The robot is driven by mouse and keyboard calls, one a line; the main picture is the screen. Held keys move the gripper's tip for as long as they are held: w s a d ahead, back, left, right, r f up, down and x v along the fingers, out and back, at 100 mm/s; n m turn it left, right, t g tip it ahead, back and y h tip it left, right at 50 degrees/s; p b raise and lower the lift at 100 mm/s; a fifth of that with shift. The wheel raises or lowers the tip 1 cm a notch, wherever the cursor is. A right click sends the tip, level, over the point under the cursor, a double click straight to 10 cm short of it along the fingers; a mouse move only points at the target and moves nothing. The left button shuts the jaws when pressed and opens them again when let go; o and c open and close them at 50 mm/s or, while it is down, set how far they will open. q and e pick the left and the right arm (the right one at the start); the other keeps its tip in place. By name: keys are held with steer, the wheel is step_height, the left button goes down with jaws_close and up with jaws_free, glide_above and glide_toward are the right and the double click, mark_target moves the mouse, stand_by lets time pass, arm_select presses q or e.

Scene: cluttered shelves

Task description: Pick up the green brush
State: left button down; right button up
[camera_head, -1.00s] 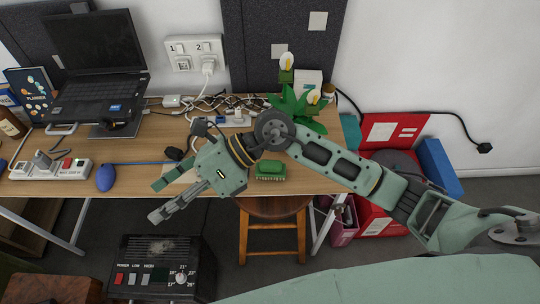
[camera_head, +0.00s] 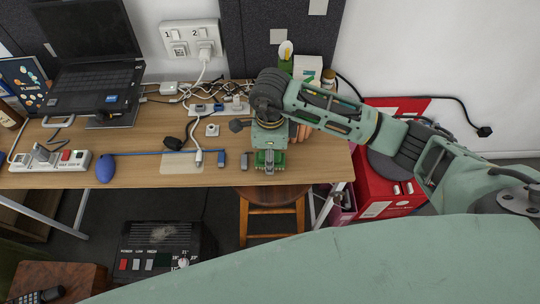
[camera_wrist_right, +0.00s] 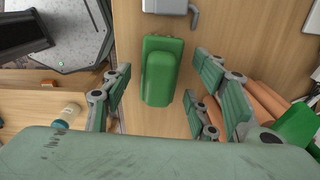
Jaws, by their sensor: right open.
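The green brush (camera_head: 270,159) lies on the wooden desk near its front edge, partly covered by my right gripper in the head view. In the right wrist view the brush (camera_wrist_right: 160,72) lies lengthwise between the two sets of fingers. My right gripper (camera_wrist_right: 163,80) is open and points down over it, with a gap on either side. In the head view the right gripper (camera_head: 269,150) sits right above the brush. My left gripper is not in view.
Orange rod-like things (camera_wrist_right: 262,97) lie close to the right fingers in the wrist view. A blue cable (camera_head: 150,153), a power strip (camera_head: 50,163) and a laptop (camera_head: 95,75) are on the desk. A stool (camera_head: 272,200) stands below the front edge.

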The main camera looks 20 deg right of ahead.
steer(key=shift+f, duration=0.8)
steer(key=shift+c, duration=0.4)
steer(key=c, duration=1.2)
steer(key=shift+r, duration=0.15)
steer(key=shift+w+r, duration=0.1)
steer(key=shift+r, duration=0.15)
steer(key=r, duration=0.2)
steer(key=r+b, duration=0.1)
steer(key=shift+s+d+r, duration=0.2)
steer(key=shift+s+r, duration=0.05)
steer(key=shift+r, duration=0.05)
steer(key=s+d+r+b, duration=0.1)
steer(key=s+d+r, duration=0.5)
steer(key=s+d, duration=0.1)
steer(key=shift+s+d+r+b, duration=0.25)
steer(key=shift+s+r+b, duration=0.1)
steer(key=shift+s, duration=0.25)
